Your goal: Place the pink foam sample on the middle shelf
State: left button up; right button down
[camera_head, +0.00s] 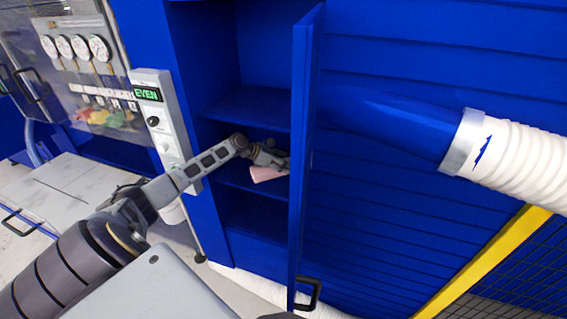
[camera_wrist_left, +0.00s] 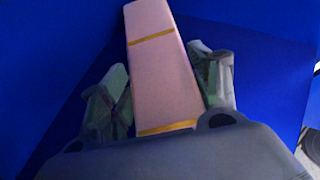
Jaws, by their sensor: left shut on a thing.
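The pink foam sample (camera_head: 268,174) is inside the open blue cabinet, partly hidden behind my gripper and the door edge. My left gripper (camera_head: 274,159) reaches into the cabinet and is shut on the foam. In the left wrist view the foam (camera_wrist_left: 162,72) is a long pale pink block with two yellow bands, lying between the fingers and extending away from them. The middle shelf (camera_head: 232,177) is a blue board just below and left of the foam. I cannot tell whether the foam touches it. My right gripper is not in view.
The open blue door (camera_head: 304,150) stands close to the right of my gripper. An upper shelf (camera_head: 250,106) lies above my forearm. A grey control box (camera_head: 163,125) reading "EVEN" is mounted left of the opening. A white hose (camera_head: 515,160) is at right.

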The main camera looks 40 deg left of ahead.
pick_arm(q)
jog(key=shift+f, duration=0.15)
jog(key=o, duration=0.9)
jog(key=shift+o, duration=0.2)
jog(key=shift+s, duration=0.1)
jog(key=shift+v, duration=3.7)
